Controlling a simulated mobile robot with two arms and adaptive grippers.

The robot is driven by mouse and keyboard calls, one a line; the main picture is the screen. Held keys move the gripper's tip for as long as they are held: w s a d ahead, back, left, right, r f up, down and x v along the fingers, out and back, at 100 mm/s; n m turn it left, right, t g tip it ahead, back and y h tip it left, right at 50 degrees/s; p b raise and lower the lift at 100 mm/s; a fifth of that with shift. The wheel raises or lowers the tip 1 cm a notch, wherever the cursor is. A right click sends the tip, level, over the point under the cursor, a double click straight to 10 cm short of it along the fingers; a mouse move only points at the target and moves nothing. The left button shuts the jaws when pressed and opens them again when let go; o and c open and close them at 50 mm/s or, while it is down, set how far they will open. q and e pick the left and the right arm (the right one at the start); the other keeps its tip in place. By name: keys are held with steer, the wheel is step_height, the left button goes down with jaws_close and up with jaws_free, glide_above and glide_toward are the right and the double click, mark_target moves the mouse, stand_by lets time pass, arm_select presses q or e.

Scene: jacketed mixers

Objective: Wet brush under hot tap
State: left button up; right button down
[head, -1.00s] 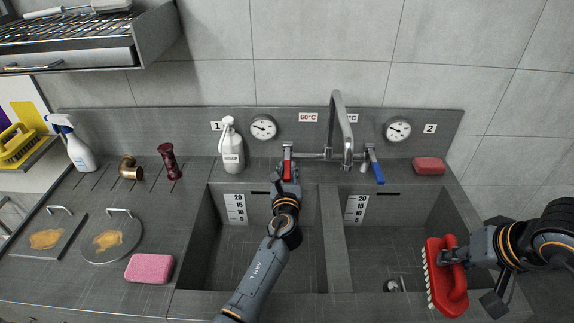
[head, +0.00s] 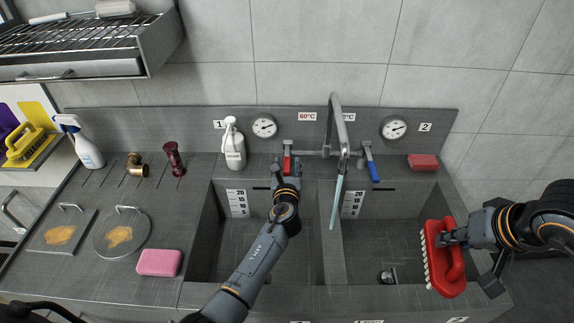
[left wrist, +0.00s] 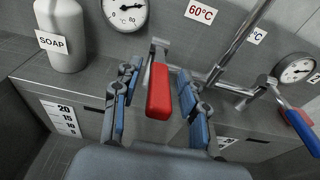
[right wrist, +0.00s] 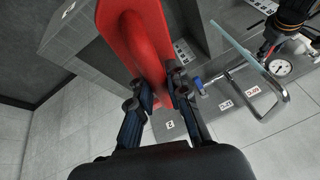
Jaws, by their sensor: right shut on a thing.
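The red hot-tap handle (left wrist: 158,92) stands between the parted fingers of my left gripper (left wrist: 155,98) in the left wrist view. A pale blue water stream (head: 336,203) falls from the metal spout (head: 341,135) near the divider between the basins. My right gripper (head: 455,240) is shut on the red brush (head: 449,272), bristles facing left, at the right side of the right basin, apart from the water. The brush also shows in the right wrist view (right wrist: 145,38).
The blue tap handle (head: 372,168) is right of the spout. A soap bottle (head: 234,148) and red soap block (head: 423,162) stand on the back ledge. A pink sponge (head: 159,262) and stained lids lie on the left counter. The right basin (head: 400,225) has open room.

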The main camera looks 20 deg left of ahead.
arm_select(q)
steer(key=v, duration=1.2)
steer(key=shift+f, duration=0.1)
stand_by(0.4)
